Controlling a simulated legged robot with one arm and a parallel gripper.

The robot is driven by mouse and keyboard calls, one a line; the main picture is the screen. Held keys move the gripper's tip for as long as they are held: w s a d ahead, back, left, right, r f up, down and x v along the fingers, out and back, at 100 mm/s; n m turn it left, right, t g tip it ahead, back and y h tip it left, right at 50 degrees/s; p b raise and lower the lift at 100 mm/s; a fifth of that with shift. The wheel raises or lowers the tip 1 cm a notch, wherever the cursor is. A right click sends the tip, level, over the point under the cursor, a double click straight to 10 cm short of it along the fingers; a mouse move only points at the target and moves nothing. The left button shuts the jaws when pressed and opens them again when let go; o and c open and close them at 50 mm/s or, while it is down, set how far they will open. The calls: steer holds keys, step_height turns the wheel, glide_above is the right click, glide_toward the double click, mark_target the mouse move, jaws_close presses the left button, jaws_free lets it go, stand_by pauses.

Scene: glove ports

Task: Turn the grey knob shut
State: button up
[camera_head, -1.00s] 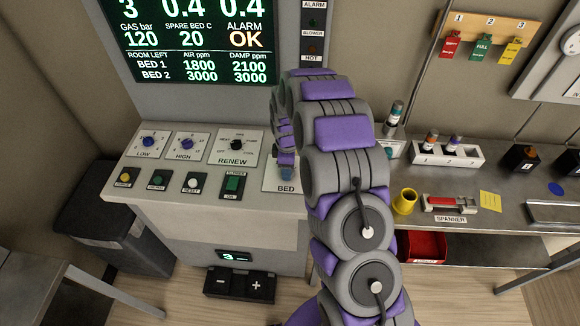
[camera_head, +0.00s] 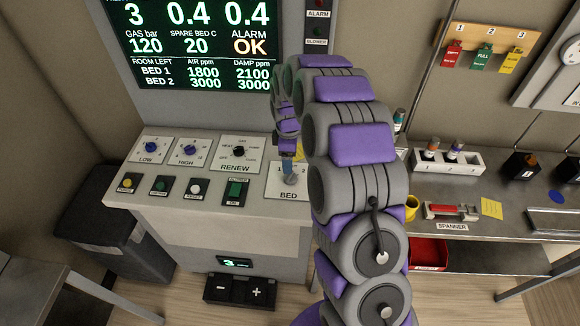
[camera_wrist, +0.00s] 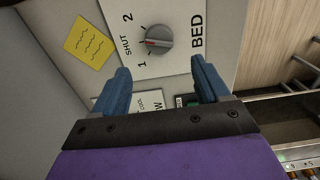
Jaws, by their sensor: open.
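The grey knob (camera_wrist: 159,40) sits on a white BED plate (camera_wrist: 185,60) marked 1, SHUT and 2. In the wrist view its red mark is on the side toward the SHUT label. The knob also shows in the head view (camera_head: 291,180), partly covered by my fingers. My gripper (camera_wrist: 160,66) is open, its two blue fingers apart and empty. In the wrist view the knob appears beyond the fingertips, roughly centred between them. In the head view the gripper (camera_head: 288,165) is over the BED plate; the exact gap to the knob is unclear.
LOW (camera_head: 151,147), HIGH (camera_head: 189,148) and RENEW (camera_head: 238,152) knobs and several buttons share the console left of the BED plate. A yellow note (camera_wrist: 88,42) is near the plate. A shelf with a spanner (camera_head: 452,211) stands to the right.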

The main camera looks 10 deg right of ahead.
step_height(320, 180, up, 8)
steer(key=shift+r, duration=0.25)
steer(key=shift+a, duration=0.25)
